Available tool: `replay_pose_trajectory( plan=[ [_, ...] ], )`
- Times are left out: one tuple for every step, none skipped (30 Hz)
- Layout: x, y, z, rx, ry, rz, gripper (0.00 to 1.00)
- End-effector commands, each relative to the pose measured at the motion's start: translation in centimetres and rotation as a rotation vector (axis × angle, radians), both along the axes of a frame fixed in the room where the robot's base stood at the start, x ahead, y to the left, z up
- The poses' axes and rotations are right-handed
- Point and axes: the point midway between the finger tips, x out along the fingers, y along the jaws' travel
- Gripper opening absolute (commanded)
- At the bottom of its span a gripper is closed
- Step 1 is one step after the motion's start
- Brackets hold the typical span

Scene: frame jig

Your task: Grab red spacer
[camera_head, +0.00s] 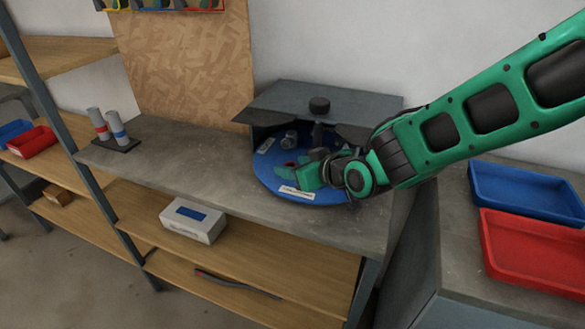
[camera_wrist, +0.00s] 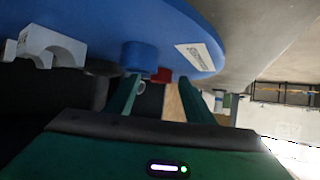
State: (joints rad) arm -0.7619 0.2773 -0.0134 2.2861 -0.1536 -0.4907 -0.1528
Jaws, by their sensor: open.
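A small red piece (camera_head: 290,164), which looks like the red spacer, is on the blue round plate (camera_head: 262,180) under the dark shelf. In the wrist view the red piece (camera_wrist: 162,75) shows beside a blue cylinder (camera_wrist: 138,57), between my fingers and partly hidden. My gripper (camera_head: 285,173) is open at the plate, its fingers close around the red piece's area. The wrist view shows both green fingers of my gripper (camera_wrist: 158,92) apart. I cannot tell whether they touch the piece.
A grey bracket (camera_wrist: 48,45) is on the plate. The dark shelf (camera_head: 325,98) with a black knob overhangs it. A stand at left holds two grey posts (camera_head: 108,128) with red and blue bands. Blue (camera_head: 525,192) and red (camera_head: 530,252) trays lie at right. The bench's left-middle is clear.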

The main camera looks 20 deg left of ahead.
Motion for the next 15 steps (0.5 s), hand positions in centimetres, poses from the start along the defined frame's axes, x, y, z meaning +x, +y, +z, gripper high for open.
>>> replay_pose_trajectory(
  plan=[
    [0.05, 0.06, -0.05, 0.0, 0.0, 0.0, 0.48],
    [0.06, 0.06, -0.06, 0.0, 0.0, 0.0, 0.48],
    [0.06, 0.06, -0.04, 0.0, 0.0, 0.0, 0.48],
    [0.06, 0.05, -0.03, 0.0, 0.0, 0.0, 0.48],
    [0.06, 0.04, -0.02, 0.0, 0.0, 0.0, 0.48],
    [0.06, 0.04, -0.02, 0.0, 0.0, 0.0, 0.48],
    [0.06, 0.04, -0.02, 0.0, 0.0, 0.0, 0.43],
    [0.05, 0.04, -0.01, 0.0, 0.0, 0.0, 0.36],
    [0.06, 0.03, -0.01, 0.0, 0.0, 0.0, 0.27],
    [0.06, 0.03, -0.01, 0.0, 0.0, 0.0, 0.2],
    [0.06, 0.02, -0.01, 0.0, 0.0, -0.001, 0.12],
    [0.06, 0.02, -0.01, 0.0, -0.001, -0.001, 0.04],
    [0.06, 0.02, -0.01, 0.0, 0.0, -0.001, 0.04],
    [0.06, 0.02, -0.01, 0.0, -0.001, -0.001, 0.04],
    [0.07, 0.02, 0.0, 0.0, -0.001, -0.001, 0.04]
  ],
)
